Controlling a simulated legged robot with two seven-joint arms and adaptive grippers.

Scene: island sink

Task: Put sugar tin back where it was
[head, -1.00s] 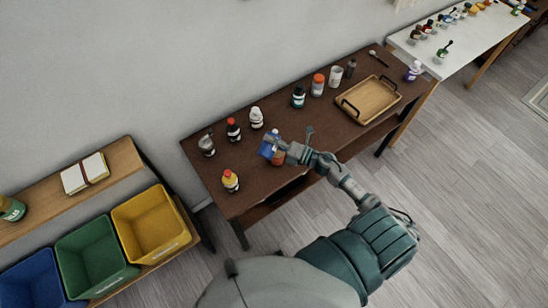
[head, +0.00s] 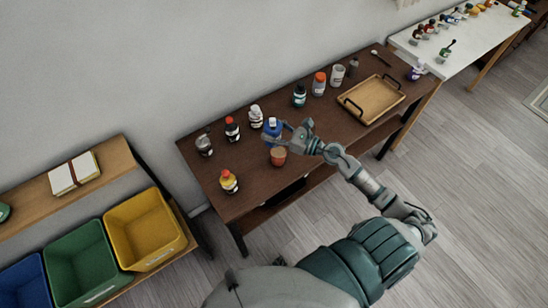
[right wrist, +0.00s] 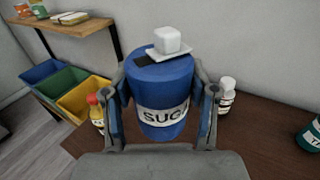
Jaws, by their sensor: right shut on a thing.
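The sugar tin (head: 272,126) is blue with a white band. It is upright towards the back of the brown table (head: 328,150), just right of a white-capped bottle (head: 255,116). My right gripper (head: 284,127) is shut on it. In the right wrist view, the tin (right wrist: 165,92) sits between the two fingers of my right gripper (right wrist: 163,100). That view shows part of its "SUGAR" label and a white cube-shaped knob on its lid. I cannot tell if its base touches the table. My left gripper is not in view.
An orange-brown jar (head: 278,156) stands just in front of the tin. A yellow bottle (head: 228,181) and a dark red-capped bottle (head: 232,129) stand to the left. A wooden tray (head: 372,101) and several jars are to the right. Coloured bins (head: 145,229) are at lower left.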

